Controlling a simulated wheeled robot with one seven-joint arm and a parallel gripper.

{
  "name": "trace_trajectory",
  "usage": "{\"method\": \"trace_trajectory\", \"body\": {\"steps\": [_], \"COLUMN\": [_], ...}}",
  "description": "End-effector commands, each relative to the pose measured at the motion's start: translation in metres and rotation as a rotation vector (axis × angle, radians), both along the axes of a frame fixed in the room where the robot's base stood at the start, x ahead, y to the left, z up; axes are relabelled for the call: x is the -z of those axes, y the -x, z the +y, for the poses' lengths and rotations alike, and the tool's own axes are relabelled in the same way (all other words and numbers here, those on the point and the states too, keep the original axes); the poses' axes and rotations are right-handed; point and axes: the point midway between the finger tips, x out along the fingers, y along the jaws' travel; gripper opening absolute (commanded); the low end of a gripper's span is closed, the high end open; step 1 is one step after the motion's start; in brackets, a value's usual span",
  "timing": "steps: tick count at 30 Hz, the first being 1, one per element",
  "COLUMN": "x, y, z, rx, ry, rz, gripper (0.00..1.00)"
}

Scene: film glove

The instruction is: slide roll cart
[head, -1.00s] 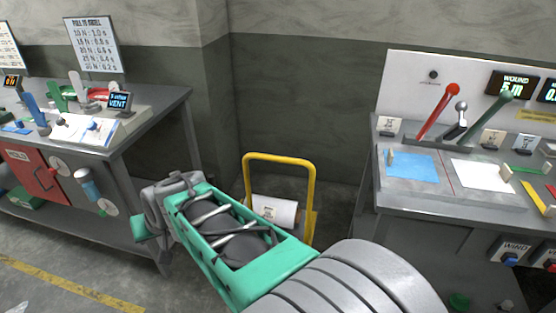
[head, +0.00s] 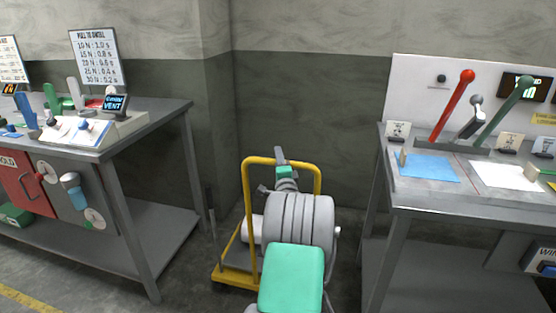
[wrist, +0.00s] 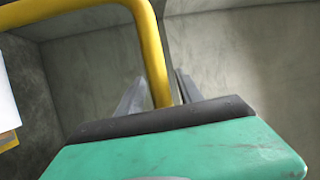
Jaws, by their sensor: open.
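The roll cart (head: 249,200) stands on the floor between the two benches, with a yellow hoop handle and a low yellow-edged platform. A pale roll (head: 251,232) on it is mostly hidden behind my arm. My gripper (head: 280,154) is open at the top bar of the handle in the head view. In the wrist view the yellow handle (wrist: 153,55) curves down, and its lower part appears between the two fingers of my gripper (wrist: 158,90). I cannot tell whether the fingers touch it.
A left bench (head: 140,140) with a lower shelf stands close to the cart. A right bench (head: 420,200) holds red and green levers (head: 452,104) and blue and white sheets. The wall corner (head: 232,120) is just behind the cart. Some floor shows between the benches.

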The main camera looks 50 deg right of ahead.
Motion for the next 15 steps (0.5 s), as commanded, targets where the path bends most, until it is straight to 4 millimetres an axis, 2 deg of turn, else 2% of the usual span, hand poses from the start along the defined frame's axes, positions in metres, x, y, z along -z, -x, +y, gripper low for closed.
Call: {"method": "trace_trajectory", "body": {"steps": [9, 15], "x": [-0.0015, -0.0013], "y": [-0.0058, -0.0058], "z": [-0.0055, -0.0053], "rx": [0.001, 0.0], "ry": [0.0, 0.0], "rz": [0.001, 0.001], "gripper": [0.43, 0.28]}}
